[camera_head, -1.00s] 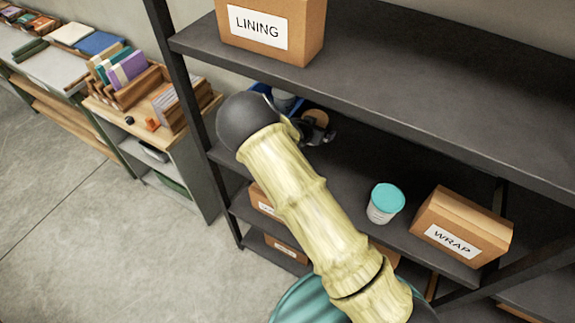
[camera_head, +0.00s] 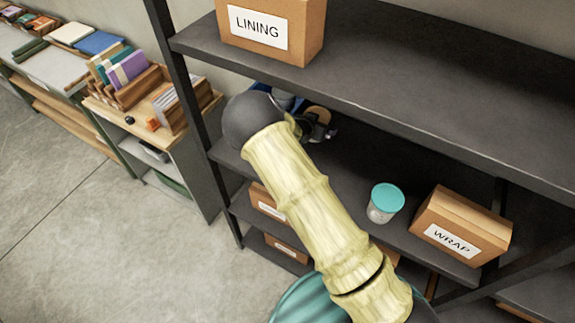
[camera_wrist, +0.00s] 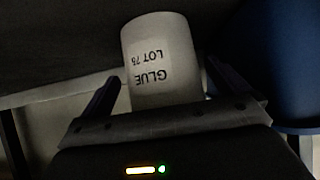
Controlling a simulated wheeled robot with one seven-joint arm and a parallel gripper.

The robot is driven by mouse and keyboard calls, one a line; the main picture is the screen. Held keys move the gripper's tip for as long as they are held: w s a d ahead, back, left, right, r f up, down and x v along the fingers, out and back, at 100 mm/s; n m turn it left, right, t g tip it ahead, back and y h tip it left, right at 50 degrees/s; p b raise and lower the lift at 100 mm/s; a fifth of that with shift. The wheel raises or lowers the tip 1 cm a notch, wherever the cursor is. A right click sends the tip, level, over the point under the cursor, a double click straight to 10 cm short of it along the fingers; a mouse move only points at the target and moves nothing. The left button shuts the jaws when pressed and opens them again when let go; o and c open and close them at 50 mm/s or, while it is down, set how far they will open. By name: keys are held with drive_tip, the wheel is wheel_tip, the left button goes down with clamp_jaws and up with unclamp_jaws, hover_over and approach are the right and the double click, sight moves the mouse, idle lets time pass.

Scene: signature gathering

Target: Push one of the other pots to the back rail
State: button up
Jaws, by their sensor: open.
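A pale pot labelled GLUE LOT 75 (camera_wrist: 160,65) fills the middle of the wrist view, its print upside down. My gripper (camera_wrist: 164,88) is open, with one finger on each side of this pot; I cannot tell whether they touch it. In the head view, my gripper (camera_head: 316,130) is on the middle shelf, partly hidden by my wrist. A tan round top (camera_head: 319,115), probably this pot's, shows just behind it. A pot with a teal lid (camera_head: 384,203) stands apart, nearer the shelf's front. The back rail is not clearly visible.
A blue bin (camera_wrist: 288,65) stands close on the right in the wrist view. In the head view, a WRAP box (camera_head: 462,226) sits right of the teal-lidded pot. The upper shelf (camera_head: 420,105) overhangs, carrying a LINING box (camera_head: 270,28).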

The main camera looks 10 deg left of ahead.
drive_tip(key=shift+w+d, duration=0.1)
drive_tip(key=shift+w, duration=0.05)
drive_tip(key=shift+w+d+f, duration=0.1)
drive_tip(key=shift+w+d, duration=0.15)
drive_tip(key=shift+w, duration=0.35)
drive_tip(key=shift+w+d, duration=0.2)
drive_tip(key=shift+w, duration=0.35)
drive_tip(key=shift+w+d+p, duration=0.3)
drive_tip(key=shift+p, duration=0.05)
drive_tip(key=shift+w+d+p, duration=0.25)
drive_tip(key=shift+w+p, duration=0.05)
drive_tip(key=shift+w, duration=0.65)
drive_tip(key=shift+w+d+r+p, duration=0.1)
drive_tip(key=shift+w+d+p, duration=0.2)
drive_tip(key=shift+w+p, duration=0.3)
drive_tip(key=shift+w+d+r+p, duration=0.1)
drive_tip(key=shift+w+d+p, duration=0.25)
drive_tip(key=shift+w, duration=0.4)
drive_tip(key=shift+w+d+p, duration=0.25)
drive_tip(key=shift+w+p, duration=0.25)
drive_tip(key=shift+w, duration=0.2)
drive_tip(key=shift+w, duration=0.1)
drive_tip(key=shift+f, duration=0.1)
